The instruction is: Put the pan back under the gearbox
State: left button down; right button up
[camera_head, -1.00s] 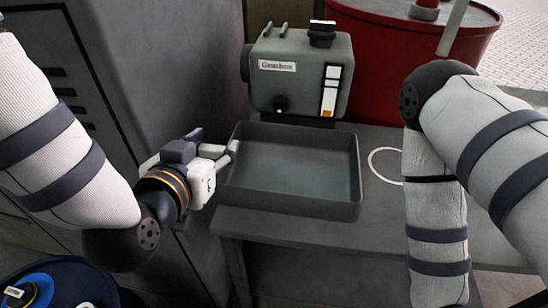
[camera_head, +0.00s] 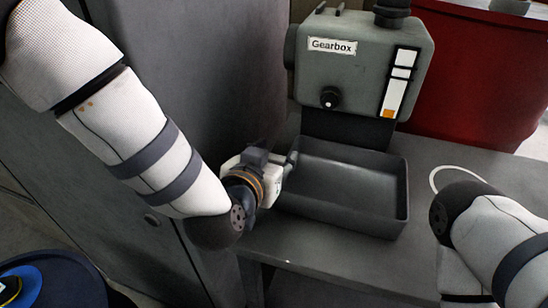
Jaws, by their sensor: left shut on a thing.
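The pan (camera_head: 345,185) is a dark grey, shallow, open rectangular tray that looks empty. It is at the bench top in front of and below the gearbox body, with its back edge close to the dark base. I cannot tell whether it touches the bench. The gearbox (camera_head: 350,75) is a grey-green box with a "Gearbox" label, a black knob and a white-and-orange strip. My left gripper (camera_head: 288,168) is shut on the pan's left rim; its fingertips are partly hidden.
A red drum (camera_head: 480,75) stands behind at right. A grey cabinet (camera_head: 215,75) stands at left, and a dark blue drum (camera_head: 50,275) at lower left.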

pick_arm(q)
jog(key=c, duration=0.9)
grip_release()
jog(key=shift+o, duration=0.2)
jog(key=shift+s+r, duration=0.2)
jog(key=shift+r, duration=0.05)
jog(key=p+v, duration=0.1)
jog(key=v, duration=1)
jog(key=shift+s+a+p, duration=0.15)
jog(key=shift+s+p, duration=0.1)
jog(key=shift+p, duration=0.05)
pick_arm(e)
jog(key=shift+w+r, duration=0.75)
jog(key=shift+r, duration=0.15)
